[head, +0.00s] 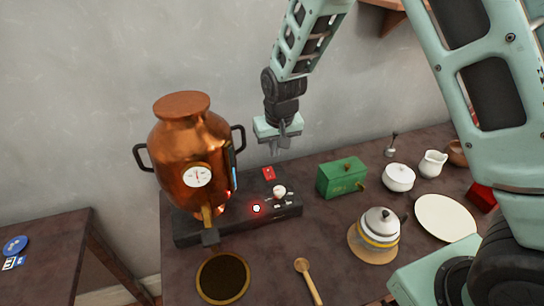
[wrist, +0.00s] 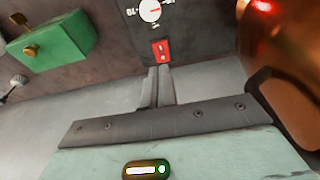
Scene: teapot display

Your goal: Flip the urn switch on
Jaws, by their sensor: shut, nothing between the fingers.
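The copper urn (head: 190,150) stands on a dark base (head: 190,236) and has a round white gauge. A small red switch (head: 268,173) is at the back of the base, to the right of the urn. In the wrist view the red switch (wrist: 161,51) lies just beyond my fingertips, but I cannot tell which way it is set. My gripper (head: 281,150) is shut and empty, above the switch and slightly right of it in the head view. In the wrist view its fingers (wrist: 158,72) are together, and the urn (wrist: 292,70) is at the right.
A white knob (head: 279,191) and a red-ringed light (head: 256,208) are also on the base. A green box (head: 342,178) stands to the right. A glass teapot (head: 379,228), white sugar bowl (head: 398,177) and plate (head: 446,217) are farther right. A wooden spoon (head: 308,280) lies in front.

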